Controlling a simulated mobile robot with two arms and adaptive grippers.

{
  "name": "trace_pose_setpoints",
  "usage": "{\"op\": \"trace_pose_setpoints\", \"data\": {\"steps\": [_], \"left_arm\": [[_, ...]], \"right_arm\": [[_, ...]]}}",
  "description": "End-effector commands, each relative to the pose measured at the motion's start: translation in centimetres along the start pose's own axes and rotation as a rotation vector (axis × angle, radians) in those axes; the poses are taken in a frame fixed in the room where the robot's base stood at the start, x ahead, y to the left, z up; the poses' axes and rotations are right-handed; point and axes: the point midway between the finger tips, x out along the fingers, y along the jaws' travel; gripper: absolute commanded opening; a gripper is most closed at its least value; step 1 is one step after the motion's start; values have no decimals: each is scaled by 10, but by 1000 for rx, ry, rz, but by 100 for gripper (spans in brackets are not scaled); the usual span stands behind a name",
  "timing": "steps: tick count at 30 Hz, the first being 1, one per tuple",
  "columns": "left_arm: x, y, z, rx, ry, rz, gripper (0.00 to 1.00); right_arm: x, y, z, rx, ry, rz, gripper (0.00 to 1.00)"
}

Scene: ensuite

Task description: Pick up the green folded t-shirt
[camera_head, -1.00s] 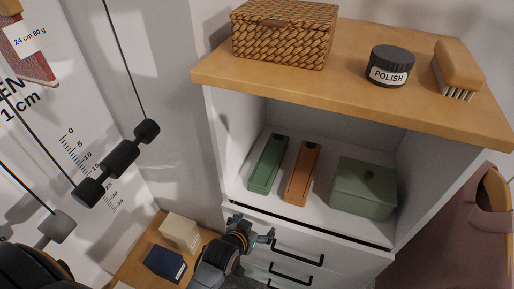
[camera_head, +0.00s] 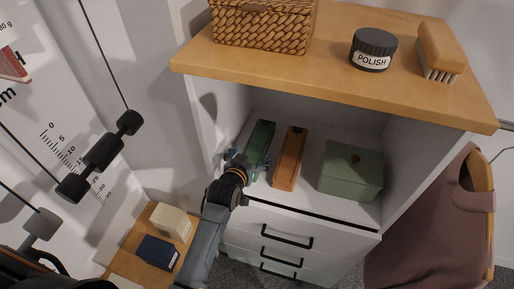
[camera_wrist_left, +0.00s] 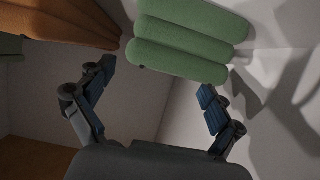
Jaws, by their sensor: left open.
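The green folded t-shirt (camera_head: 261,137) lies as a long narrow bundle at the left of the open shelf compartment. In the left wrist view, the green t-shirt (camera_wrist_left: 190,42) shows stacked rounded folds ahead of the fingers. My left gripper (camera_head: 247,163) is at the compartment's front edge, by the near end of the t-shirt, and partly covers it. In the left wrist view, my left gripper (camera_wrist_left: 157,82) is open with nothing between its fingers. Whether a finger touches the cloth is unclear. My right gripper is not in view.
An orange folded item (camera_head: 290,158) lies close to the right of the green one, with a lidded green box (camera_head: 350,172) beyond. The cabinet's wooden top (camera_head: 310,62) overhangs the compartment, and its left side wall (camera_head: 205,115) is near my gripper. Drawers (camera_head: 285,232) are below.

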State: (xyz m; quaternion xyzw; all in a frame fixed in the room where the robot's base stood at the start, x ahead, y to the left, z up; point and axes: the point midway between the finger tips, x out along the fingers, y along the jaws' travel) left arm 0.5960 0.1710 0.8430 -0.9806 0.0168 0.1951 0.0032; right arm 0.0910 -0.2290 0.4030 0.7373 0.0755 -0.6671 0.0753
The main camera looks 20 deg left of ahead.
Motion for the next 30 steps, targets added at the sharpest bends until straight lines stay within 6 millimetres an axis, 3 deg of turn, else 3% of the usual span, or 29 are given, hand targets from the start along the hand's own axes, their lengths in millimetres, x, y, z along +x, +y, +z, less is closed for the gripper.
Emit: {"op": "trace_pose_setpoints", "data": {"steps": [12,21,30], "left_arm": [[47,-1,-3,0,0,0,92],[51,-1,-3,0,0,0,92],[51,-1,-3,0,-1,0,31]], "right_arm": [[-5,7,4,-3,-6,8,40],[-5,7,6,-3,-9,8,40],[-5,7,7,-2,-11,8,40]]}}
